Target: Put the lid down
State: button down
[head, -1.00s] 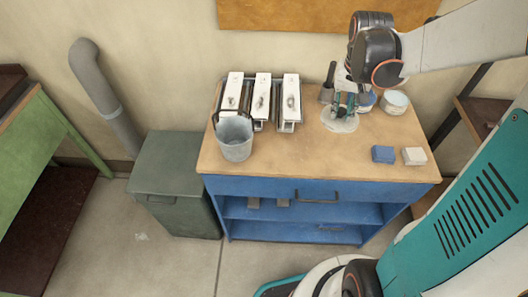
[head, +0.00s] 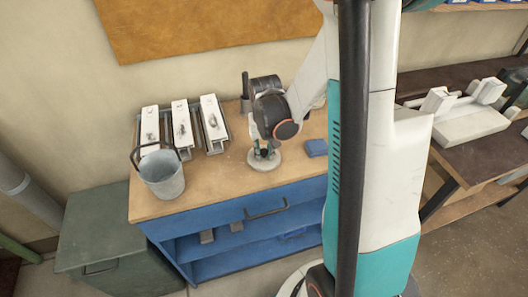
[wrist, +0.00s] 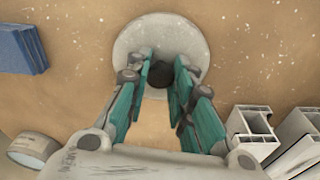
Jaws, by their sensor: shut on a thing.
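The lid (head: 264,161) is a round pale grey disc with a dark knob (wrist: 161,74) in its middle. It lies flat at or just above the wooden bench top; I cannot tell if it touches. My gripper (head: 264,150) points down over it, and in the wrist view its teal fingers (wrist: 160,82) are closed around the knob. The grey metal bucket (head: 163,180) with a dark handle stands upright to the left on the bench, open at the top, apart from the lid.
Several white profiles (head: 184,128) in clamps stand behind the bucket. A blue block (head: 316,147) lies right of the lid; it also shows in the wrist view (wrist: 18,48). A round tin (wrist: 28,150) shows there too. Bare bench (head: 225,182) lies between bucket and lid.

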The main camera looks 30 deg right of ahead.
aim_at(264, 160)
jog(key=c, duration=1.4)
grip_release()
jog(key=shift+f, duration=0.15)
notch_tip(264, 160, up, 12)
jog(key=s+p, duration=0.1)
jog(key=p, duration=0.3)
jog(key=shift+s+a, duration=0.2)
jog(key=shift+a, duration=0.15)
